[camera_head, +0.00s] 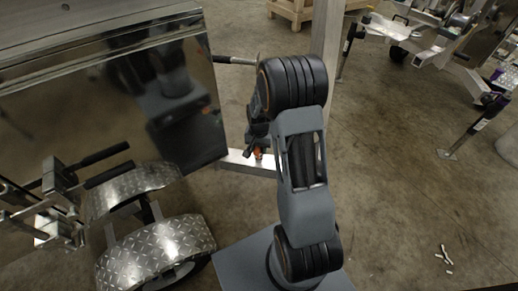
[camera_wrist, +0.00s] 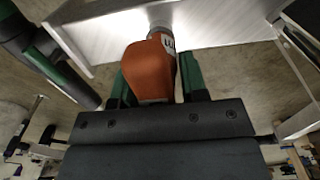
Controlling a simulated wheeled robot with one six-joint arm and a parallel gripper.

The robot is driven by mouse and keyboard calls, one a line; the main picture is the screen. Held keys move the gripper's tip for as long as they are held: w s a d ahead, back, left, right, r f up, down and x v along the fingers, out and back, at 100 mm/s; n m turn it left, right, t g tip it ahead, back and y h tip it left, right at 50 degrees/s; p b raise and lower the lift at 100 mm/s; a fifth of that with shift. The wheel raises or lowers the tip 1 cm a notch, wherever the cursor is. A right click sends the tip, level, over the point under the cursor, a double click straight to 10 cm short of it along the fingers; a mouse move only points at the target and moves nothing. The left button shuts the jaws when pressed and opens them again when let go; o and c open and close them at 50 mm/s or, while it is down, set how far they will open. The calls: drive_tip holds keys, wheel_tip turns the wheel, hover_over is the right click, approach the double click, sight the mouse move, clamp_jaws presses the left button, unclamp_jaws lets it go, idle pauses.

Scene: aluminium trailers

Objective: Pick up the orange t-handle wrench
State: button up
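In the head view a small orange spot (camera_head: 257,153) shows just below my gripper (camera_head: 257,140), by the metal beam. The rest of the wrench is hidden by my arm, and I cannot make out a T-shape.
A shiny trailer panel (camera_head: 110,100) stands left of my arm, above diamond-plate fenders (camera_head: 155,250). A metal beam (camera_head: 240,161) runs below my gripper, and an upright post (camera_head: 327,45) stands behind. Concrete floor at right is mostly clear, with small white pieces (camera_head: 445,256).

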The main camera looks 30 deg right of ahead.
clamp_jaws()
drive_tip(key=shift+r, duration=0.15)
